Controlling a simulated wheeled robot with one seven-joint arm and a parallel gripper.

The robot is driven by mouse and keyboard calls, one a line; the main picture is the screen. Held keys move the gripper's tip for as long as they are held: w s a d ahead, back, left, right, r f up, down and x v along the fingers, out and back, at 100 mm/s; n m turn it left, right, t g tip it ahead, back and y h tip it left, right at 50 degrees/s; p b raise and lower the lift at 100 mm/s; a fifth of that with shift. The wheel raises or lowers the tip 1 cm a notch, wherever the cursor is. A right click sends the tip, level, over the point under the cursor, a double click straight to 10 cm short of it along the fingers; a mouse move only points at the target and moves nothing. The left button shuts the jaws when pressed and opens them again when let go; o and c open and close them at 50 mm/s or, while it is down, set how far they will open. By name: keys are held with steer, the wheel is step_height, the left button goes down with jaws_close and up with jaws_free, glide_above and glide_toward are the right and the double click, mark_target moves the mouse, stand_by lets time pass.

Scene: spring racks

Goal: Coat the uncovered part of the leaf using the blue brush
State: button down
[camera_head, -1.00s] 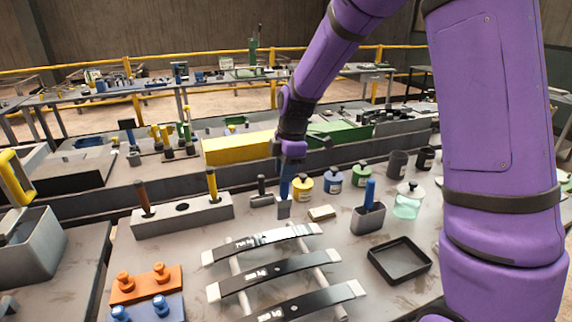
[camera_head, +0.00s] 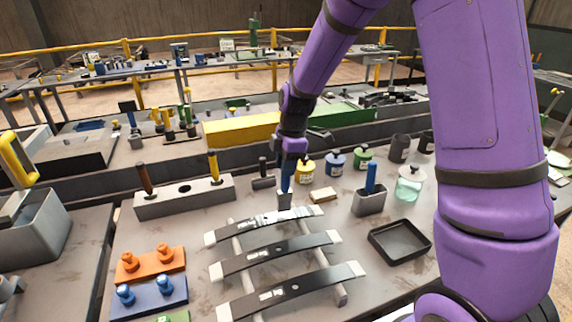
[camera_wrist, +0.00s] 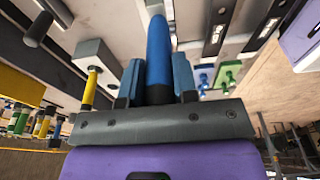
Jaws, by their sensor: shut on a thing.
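My gripper (camera_head: 289,165) is shut on the blue brush (camera_head: 286,185), whose blue handle also shows in the wrist view (camera_wrist: 158,48). The brush points down, with its grey head low over the farthest of three curved leaves (camera_head: 240,231). That leaf is dark at its left and has a lighter, silvery stretch toward the middle and right. Its ends are pale. I cannot tell whether the brush head touches it. The middle leaf (camera_head: 300,245) and nearest leaf (camera_head: 325,283) are mostly dark with pale marks. The leaves rest across pale bars.
A grey holder (camera_head: 368,204) with another blue handle stands right of the leaves, near a black tray (camera_head: 401,240) and a glass jar (camera_head: 409,186). Yellow (camera_head: 305,171), blue (camera_head: 336,164) and green (camera_head: 363,159) pots stand behind. A grey block (camera_head: 184,200) stands left.

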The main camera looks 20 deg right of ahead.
steer(key=shift+f, duration=1)
stand_by(0.3)
steer(key=shift+d+f, duration=0.1)
steer(key=shift+d, duration=1.05)
stand_by(1.5)
